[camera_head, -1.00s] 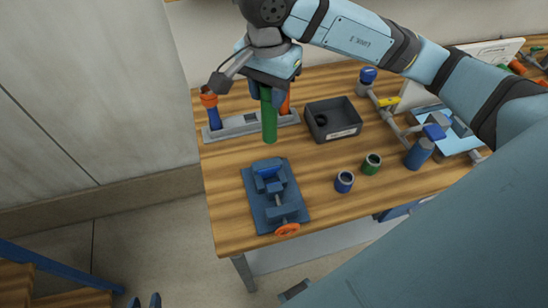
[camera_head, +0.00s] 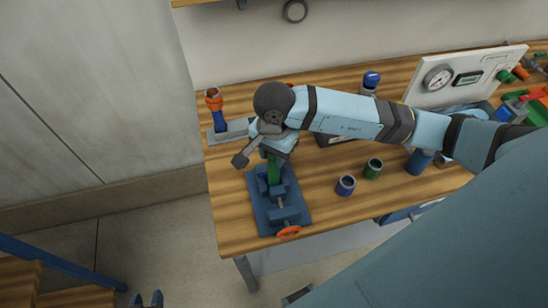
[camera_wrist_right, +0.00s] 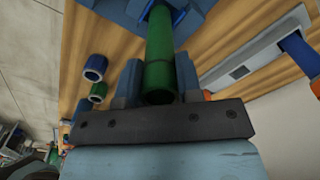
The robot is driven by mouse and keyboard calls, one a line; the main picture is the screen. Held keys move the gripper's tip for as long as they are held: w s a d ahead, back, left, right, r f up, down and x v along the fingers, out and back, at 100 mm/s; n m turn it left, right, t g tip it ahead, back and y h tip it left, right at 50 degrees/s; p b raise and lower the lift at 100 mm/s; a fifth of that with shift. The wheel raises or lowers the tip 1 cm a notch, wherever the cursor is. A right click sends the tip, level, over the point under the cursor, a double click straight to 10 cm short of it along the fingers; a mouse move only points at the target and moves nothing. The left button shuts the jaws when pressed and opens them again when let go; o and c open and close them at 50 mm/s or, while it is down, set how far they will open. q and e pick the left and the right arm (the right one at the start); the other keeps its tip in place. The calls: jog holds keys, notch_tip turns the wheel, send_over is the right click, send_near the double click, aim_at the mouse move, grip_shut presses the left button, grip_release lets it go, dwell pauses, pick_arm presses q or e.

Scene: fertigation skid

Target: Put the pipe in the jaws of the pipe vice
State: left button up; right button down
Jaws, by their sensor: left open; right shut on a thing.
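The green pipe (camera_head: 273,170) is upright, held from above by my right gripper (camera_head: 271,155), which is shut on it. Its lower end is at the jaws of the blue pipe vice (camera_head: 265,205) near the table's left front. In the right wrist view the pipe (camera_wrist_right: 159,55) runs from between my fingers to the blue vice (camera_wrist_right: 120,12). Its far end shows between the vice's jaws; I cannot tell whether they touch it. The vice's orange handle (camera_head: 289,232) faces the front edge. My left gripper (camera_head: 146,300), open and empty, shows at the bottom edge, far from the vice.
A grey rack (camera_head: 232,131) with a blue, orange-topped pipe (camera_head: 217,108) stands behind the vice. A blue fitting (camera_head: 345,186) and a green fitting (camera_head: 373,168) lie to the right. A dark tray (camera_head: 340,139) is partly hidden by my right arm. A gauge panel (camera_head: 470,75) stands farther right.

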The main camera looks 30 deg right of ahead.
notch_tip(320, 180, down, 3)
jog(key=shift+r, duration=0.1)
jog(key=shift+f, duration=0.3)
jog(key=c, duration=0.8)
grip_release()
jog(key=shift+r, duration=0.45)
notch_tip(320, 180, up, 10)
jog(key=shift+r+b, duration=0.25)
jog(key=shift+b, duration=0.7)
jog(key=shift+r, duration=0.6)
